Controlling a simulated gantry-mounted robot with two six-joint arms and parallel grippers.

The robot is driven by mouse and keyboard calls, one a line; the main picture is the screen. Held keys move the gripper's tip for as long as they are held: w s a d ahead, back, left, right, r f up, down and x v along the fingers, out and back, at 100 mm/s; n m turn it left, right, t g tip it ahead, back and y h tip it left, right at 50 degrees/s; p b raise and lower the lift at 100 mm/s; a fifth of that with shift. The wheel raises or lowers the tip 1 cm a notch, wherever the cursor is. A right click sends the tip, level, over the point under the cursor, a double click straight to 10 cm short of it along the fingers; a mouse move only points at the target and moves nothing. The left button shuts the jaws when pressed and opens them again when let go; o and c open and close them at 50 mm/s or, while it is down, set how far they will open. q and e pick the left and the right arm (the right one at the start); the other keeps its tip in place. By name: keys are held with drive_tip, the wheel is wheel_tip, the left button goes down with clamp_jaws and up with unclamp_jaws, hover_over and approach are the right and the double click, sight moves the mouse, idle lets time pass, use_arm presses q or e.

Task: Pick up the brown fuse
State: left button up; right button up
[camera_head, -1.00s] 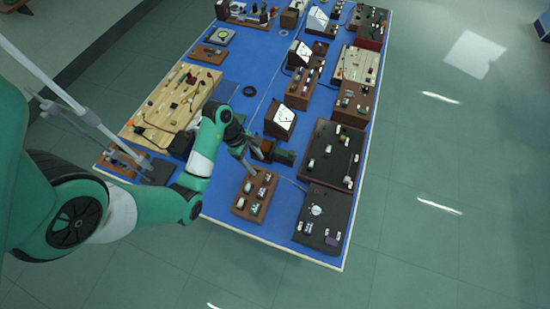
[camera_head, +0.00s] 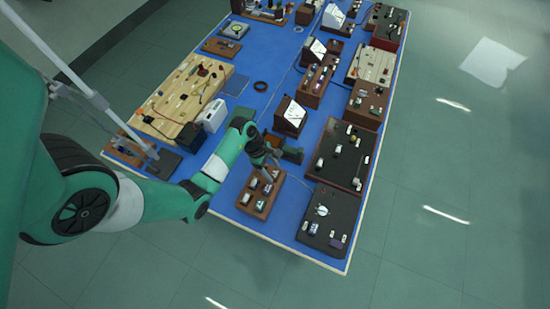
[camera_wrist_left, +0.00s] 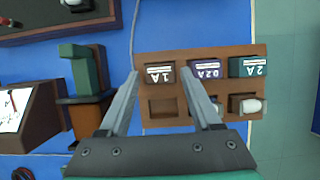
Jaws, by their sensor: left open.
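The brown fuse (camera_wrist_left: 160,73), labelled 1A, sits in the far left slot of a brown wooden fuse block in the left wrist view. A purple 0.2A fuse (camera_wrist_left: 207,70) and a teal 2A fuse (camera_wrist_left: 249,67) share its row. My left gripper (camera_wrist_left: 160,76) is open and empty; its fingertips appear on either side of the brown fuse, and I cannot tell the height gap. In the head view my left gripper (camera_head: 268,173) is over the block (camera_head: 252,211). The brown fuse is too small to tell apart there. My right gripper is not in view.
The block's near left slot (camera_wrist_left: 163,107) is empty; a white piece (camera_wrist_left: 251,106) lies at its near right. A dark green device on a brown base (camera_wrist_left: 85,112) stands left of the block. Black boards (camera_head: 325,216) lie to the right on the blue bench top (camera_head: 290,245).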

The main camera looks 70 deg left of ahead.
use_arm(q)
drive_tip(key=shift+w+d+f, duration=0.15)
drive_tip(key=shift+w+f, duration=0.05)
drive_tip(key=shift+f, duration=0.45)
drive_tip(key=shift+c, duration=0.2)
clamp_jaws()
drive_tip(key=shift+r, duration=0.1)
